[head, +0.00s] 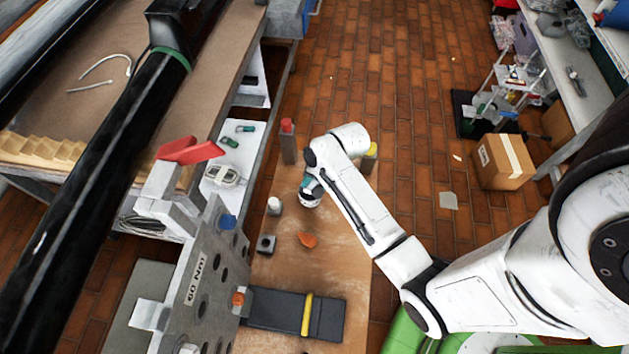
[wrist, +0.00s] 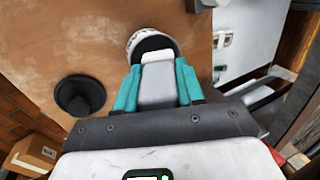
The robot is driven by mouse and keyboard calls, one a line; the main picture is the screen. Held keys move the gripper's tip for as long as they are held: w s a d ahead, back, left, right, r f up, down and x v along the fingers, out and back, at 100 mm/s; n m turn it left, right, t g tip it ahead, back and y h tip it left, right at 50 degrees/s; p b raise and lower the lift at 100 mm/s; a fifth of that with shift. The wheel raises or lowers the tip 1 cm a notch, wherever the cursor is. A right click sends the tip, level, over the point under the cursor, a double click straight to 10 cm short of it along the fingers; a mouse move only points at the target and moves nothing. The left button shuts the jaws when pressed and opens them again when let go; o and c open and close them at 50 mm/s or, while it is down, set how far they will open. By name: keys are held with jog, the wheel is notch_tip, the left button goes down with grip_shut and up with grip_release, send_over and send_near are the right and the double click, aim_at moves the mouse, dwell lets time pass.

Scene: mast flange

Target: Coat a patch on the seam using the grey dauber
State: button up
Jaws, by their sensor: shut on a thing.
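My gripper (head: 308,188) is low over the brown bench at its middle. In the wrist view its teal fingers (wrist: 157,88) are shut on a grey block-like piece with a pale end, which looks like the grey dauber (wrist: 157,82). A white round pot (wrist: 133,43) with a dark inside is just beyond its far end; I cannot tell whether the two touch. The pot also shows below the gripper in the head view (head: 309,203). A black flat piece (head: 270,309) crossed by a yellow band lies beside the flange plate; I cannot tell which line is the seam.
The grey flange plate (head: 190,290) stands at lower left. On the bench are a red-topped post (head: 288,143), a yellow-topped post (head: 369,160), a white-topped piece (head: 274,206), a holed block (head: 266,244) and an orange piece (head: 306,240). A dark round piece (wrist: 80,96) shows in the wrist view.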

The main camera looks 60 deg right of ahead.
jog(key=shift+f, duration=0.4)
dwell(0.3)
jog(key=shift+f, duration=0.15)
dwell(1.7)
notch_tip(320, 180, up, 7)
jog(key=p, duration=0.8)
dwell(0.3)
dwell(0.7)
